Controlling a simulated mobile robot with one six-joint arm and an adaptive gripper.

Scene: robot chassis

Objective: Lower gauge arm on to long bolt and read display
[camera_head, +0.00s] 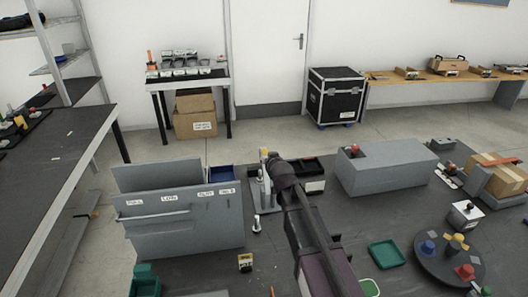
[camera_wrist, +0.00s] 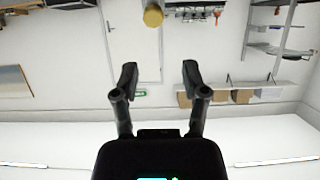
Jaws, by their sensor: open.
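A grey upright stand, which looks like the gauge (camera_head: 261,189), is beside the grey bin unit, partly hidden by my arm. A yellow knob (camera_head: 264,151) is at its top, and a yellow round end also shows in the wrist view (camera_wrist: 153,16). My gripper (camera_head: 272,158) is close to the knob in the head view. In the wrist view my gripper (camera_wrist: 159,75) is open, with nothing between its fingers and the yellow end beyond the fingertips. A small silver upright piece, perhaps the long bolt (camera_head: 256,223), is in front of the stand. I cannot read any display.
A grey bin unit with labels (camera_head: 185,225) stands left of the stand. A black tray (camera_head: 307,167) and a large grey block (camera_head: 385,168) are to the right.

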